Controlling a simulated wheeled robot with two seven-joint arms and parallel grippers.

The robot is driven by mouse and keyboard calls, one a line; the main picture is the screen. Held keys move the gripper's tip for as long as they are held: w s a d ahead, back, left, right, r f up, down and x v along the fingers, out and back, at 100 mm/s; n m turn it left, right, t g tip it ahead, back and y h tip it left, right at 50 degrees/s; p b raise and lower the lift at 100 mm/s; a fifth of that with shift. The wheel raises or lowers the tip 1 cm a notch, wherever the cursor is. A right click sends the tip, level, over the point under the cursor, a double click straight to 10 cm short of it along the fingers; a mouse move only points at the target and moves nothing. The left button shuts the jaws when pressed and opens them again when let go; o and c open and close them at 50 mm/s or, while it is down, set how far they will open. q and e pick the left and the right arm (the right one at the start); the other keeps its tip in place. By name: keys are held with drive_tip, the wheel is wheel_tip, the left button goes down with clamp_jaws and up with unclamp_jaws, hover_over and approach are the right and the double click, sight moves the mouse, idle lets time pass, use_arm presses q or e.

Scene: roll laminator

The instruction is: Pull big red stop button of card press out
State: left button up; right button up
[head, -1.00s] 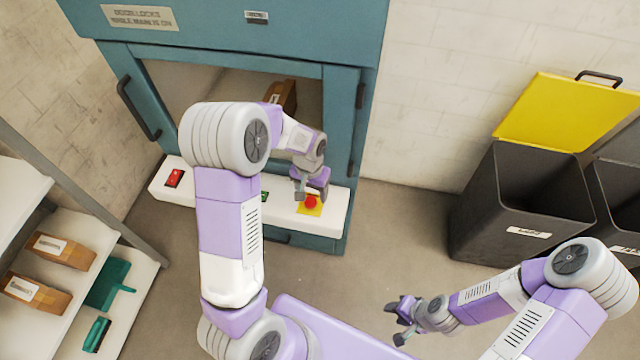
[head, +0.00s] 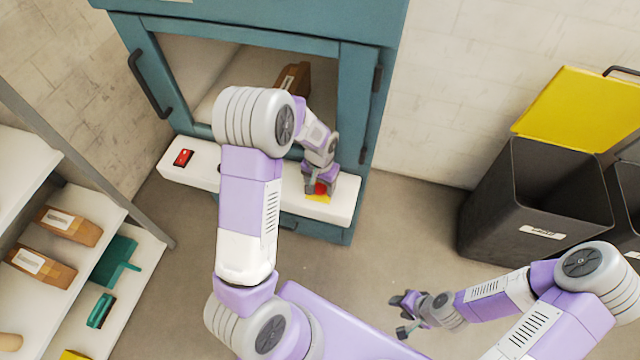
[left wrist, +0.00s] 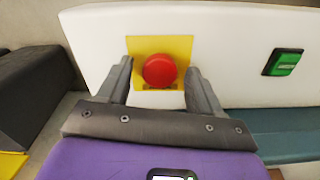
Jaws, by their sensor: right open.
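The big red stop button (left wrist: 159,71) sits on a yellow plate (left wrist: 146,45) on the white front panel of the teal press (head: 361,110). In the head view the red button (head: 321,188) is partly covered by my left gripper (head: 318,190). In the left wrist view my left gripper (left wrist: 158,85) is open, with one finger on each side of the button and gaps between fingers and button. I cannot tell whether the fingertips reach past its head. My right gripper (head: 402,316) is open and empty over the floor, far from the press.
A green switch (left wrist: 285,62) and a red switch (head: 183,158) are on the same panel. A dark bin (head: 510,225) with a yellow lid (head: 570,108) stands right. A shelf (head: 140,270) with brown boxes and green tools stands left. The floor between is clear.

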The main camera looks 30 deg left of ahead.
sight(320, 187)
use_arm(q)
clamp_jaws()
drive_tip(key=shift+r+p, duration=0.6)
drive_tip(key=shift+w+f, duration=0.1)
drive_tip(key=shift+o, duration=0.3)
unclamp_jaws()
drive_tip(key=shift+o, duration=0.3)
wheel_tip(320, 187, up, 8)
drive_tip(key=p, duration=0.2)
drive_tip(key=shift+f, duration=0.15)
